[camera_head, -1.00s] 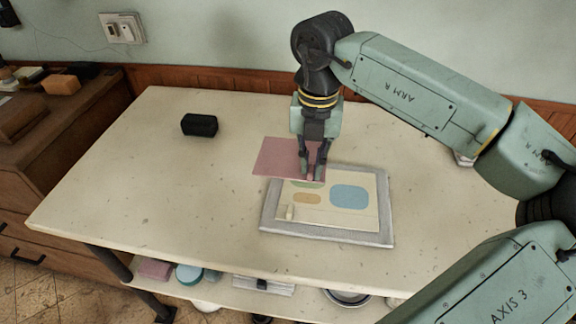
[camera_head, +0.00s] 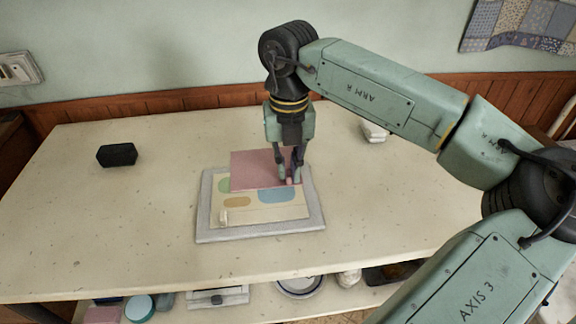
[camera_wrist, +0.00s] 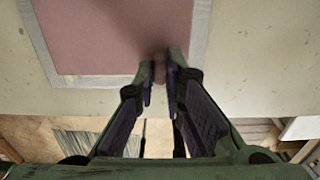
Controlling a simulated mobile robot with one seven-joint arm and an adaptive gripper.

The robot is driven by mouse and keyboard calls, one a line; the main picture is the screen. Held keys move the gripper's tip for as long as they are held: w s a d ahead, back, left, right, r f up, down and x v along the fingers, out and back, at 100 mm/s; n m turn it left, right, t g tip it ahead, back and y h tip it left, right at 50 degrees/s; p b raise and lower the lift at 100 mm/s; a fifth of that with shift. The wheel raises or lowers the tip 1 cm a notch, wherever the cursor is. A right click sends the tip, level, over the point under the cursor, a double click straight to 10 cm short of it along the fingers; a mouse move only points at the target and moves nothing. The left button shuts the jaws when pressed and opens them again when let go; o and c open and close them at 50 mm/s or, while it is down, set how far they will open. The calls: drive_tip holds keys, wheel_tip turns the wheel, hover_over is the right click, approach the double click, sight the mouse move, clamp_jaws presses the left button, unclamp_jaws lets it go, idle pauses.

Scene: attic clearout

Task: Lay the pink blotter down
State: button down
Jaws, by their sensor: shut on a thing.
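The pink blotter (camera_head: 258,170) is a flat, thin rectangle. My gripper (camera_head: 289,179) is shut on its near right part in the head view. The blotter is over the far half of a grey board (camera_head: 265,232) and partly hides a cream sheet (camera_head: 270,213) with coloured shapes on it. In the wrist view, the blotter (camera_wrist: 90,38) fills the upper left, and my fingertips (camera_wrist: 160,72) pinch a small pinkish part at its edge. The grey rim shows around it there. I cannot tell how high the blotter is above the board.
A black block (camera_head: 117,155) lies at the table's left, and a white item (camera_head: 373,131) is at the far right. The pale tabletop (camera_head: 110,225) is otherwise clear. A lower shelf holds several things.

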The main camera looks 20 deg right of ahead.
drive_tip(key=shift+f+b, duration=2.5)
drive_tip(key=shift+f, duration=0.25)
drive_tip(key=shift+f+b, duration=0.25)
drive_tip(key=shift+b, duration=0.1)
drive_tip(key=c, duration=1.6)
unclamp_jaws()
wheel_tip(320, 180, up, 8)
drive_tip(key=shift+f, duration=0.25)
drive_tip(key=shift+s+f, duration=0.1)
